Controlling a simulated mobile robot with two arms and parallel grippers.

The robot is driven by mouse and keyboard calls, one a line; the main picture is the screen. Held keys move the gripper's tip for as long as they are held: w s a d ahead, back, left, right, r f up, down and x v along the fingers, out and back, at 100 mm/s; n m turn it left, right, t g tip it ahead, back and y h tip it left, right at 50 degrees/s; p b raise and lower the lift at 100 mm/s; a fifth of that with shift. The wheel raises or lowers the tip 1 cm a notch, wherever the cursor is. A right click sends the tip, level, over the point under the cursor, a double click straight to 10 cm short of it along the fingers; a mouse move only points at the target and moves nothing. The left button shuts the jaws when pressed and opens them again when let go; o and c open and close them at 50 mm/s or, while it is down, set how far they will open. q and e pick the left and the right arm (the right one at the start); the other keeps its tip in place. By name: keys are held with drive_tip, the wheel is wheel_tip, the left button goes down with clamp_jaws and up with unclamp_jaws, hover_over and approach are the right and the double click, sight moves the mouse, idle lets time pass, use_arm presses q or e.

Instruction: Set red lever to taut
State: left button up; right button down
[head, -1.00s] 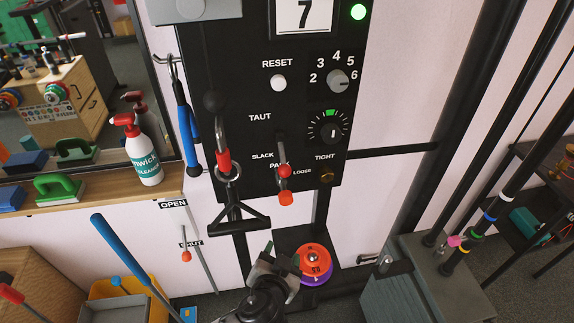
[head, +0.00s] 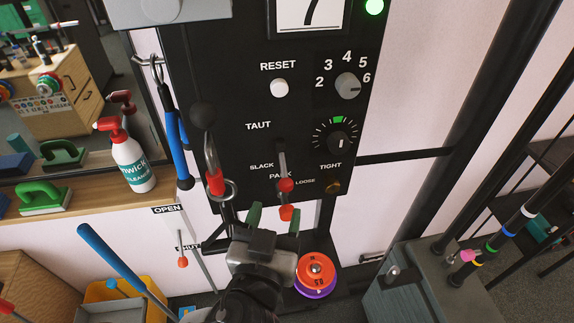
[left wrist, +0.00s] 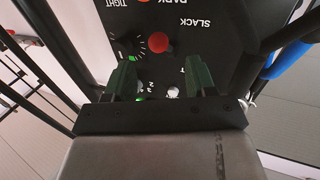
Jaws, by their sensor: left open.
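The red lever has a grey shaft and a red knob (head: 285,185) that hangs low on the black panel, beside the SLACK, PARK and LOOSE labels and below TAUT. In the left wrist view a red knob (left wrist: 158,42) lies ahead, between the lines of the open fingers (left wrist: 160,78), with no visible contact. My right gripper is in neither view.
A hook with a red sleeve (head: 215,182) and a blue-handled clip (head: 179,150) hang left of the lever. Orange and purple plates (head: 316,271) lie below. A spray bottle (head: 131,160) stands left.

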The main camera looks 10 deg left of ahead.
sight(285, 187)
use_arm(q)
drive_tip(key=w, duration=0.1)
drive_tip(key=w+p, duration=0.1)
drive_tip(key=w, duration=0.1)
drive_tip(key=w+p, duration=0.1)
drive_tip(key=shift+w+d+r, duration=0.2)
drive_tip(key=shift+d+r, duration=0.05)
drive_tip(key=shift+r, duration=0.1)
drive_tip(key=w, duration=0.2)
drive_tip(key=w+p, duration=0.1)
drive_tip(key=w, duration=0.1)
drive_tip(key=shift+d+f, duration=0.1)
drive_tip(key=shift+f, duration=0.1)
drive_tip(key=shift+w+f, duration=0.1)
drive_tip(key=shift+w, duration=0.25)
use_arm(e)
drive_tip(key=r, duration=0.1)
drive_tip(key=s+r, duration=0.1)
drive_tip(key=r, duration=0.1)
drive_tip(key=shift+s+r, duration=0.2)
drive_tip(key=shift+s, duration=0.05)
use_arm(q)
drive_tip(key=shift+d, duration=0.1)
clamp_jaws()
